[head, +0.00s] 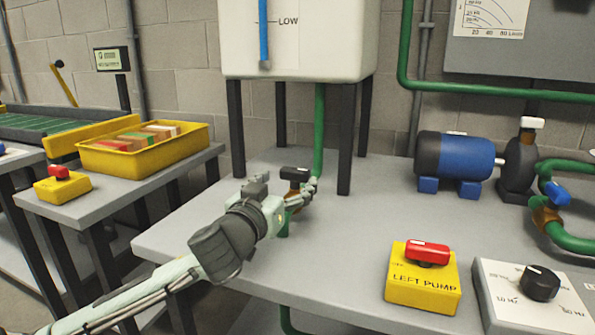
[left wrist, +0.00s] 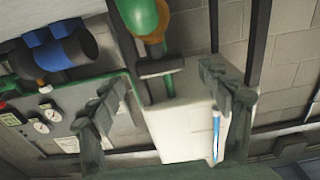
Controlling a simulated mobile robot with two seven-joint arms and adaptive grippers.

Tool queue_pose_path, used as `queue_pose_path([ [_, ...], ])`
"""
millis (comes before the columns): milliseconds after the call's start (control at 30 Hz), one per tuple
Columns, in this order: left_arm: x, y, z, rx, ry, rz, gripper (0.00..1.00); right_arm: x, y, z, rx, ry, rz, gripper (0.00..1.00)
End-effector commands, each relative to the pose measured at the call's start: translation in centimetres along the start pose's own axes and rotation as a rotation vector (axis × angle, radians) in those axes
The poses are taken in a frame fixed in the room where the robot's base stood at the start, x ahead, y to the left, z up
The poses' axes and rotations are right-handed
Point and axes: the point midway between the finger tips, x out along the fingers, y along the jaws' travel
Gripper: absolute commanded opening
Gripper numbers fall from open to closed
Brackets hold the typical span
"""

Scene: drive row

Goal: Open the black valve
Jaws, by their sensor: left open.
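The black valve (head: 295,174) sits under the white tank, at the foot of the green pipe (head: 319,130); its body is mostly hidden behind my left gripper. In the left wrist view, its black handle bar (left wrist: 160,67) lies crosswise to the green pipe (left wrist: 138,17), beside a brass-coloured body (left wrist: 156,40). My left gripper (head: 305,190) is open at the valve. In the left wrist view its two fingers (left wrist: 165,85) stand apart, with the handle showing in the gap near the tips. I cannot tell whether they touch it. My right gripper is not in view.
The white tank (head: 297,50) stands on dark legs around the valve area. A yellow left-pump box (head: 422,289) with a red switch and a black-knob box (head: 533,297) are at the front right. A blue motor (head: 462,157) stands behind them. The bench (head: 350,255) is clear in front.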

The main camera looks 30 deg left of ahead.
Motion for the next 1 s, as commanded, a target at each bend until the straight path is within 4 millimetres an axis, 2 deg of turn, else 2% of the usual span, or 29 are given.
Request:
queue_pose_path([
  [100,2.1,0.0,-0.1,0.002,0.002,0.0,0.78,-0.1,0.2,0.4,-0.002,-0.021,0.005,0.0],
  [300,4.3,0.0,0.0,0.0,0.0,0.0,0.78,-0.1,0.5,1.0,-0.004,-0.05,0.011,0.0],
  [667,4.9,0.0,0.1,0.0,-0.002,0.0,0.78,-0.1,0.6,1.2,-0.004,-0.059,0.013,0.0],
  [1000,4.8,0.0,0.1,0.0,-0.002,0.0,0.37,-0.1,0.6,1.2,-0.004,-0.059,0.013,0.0],
])
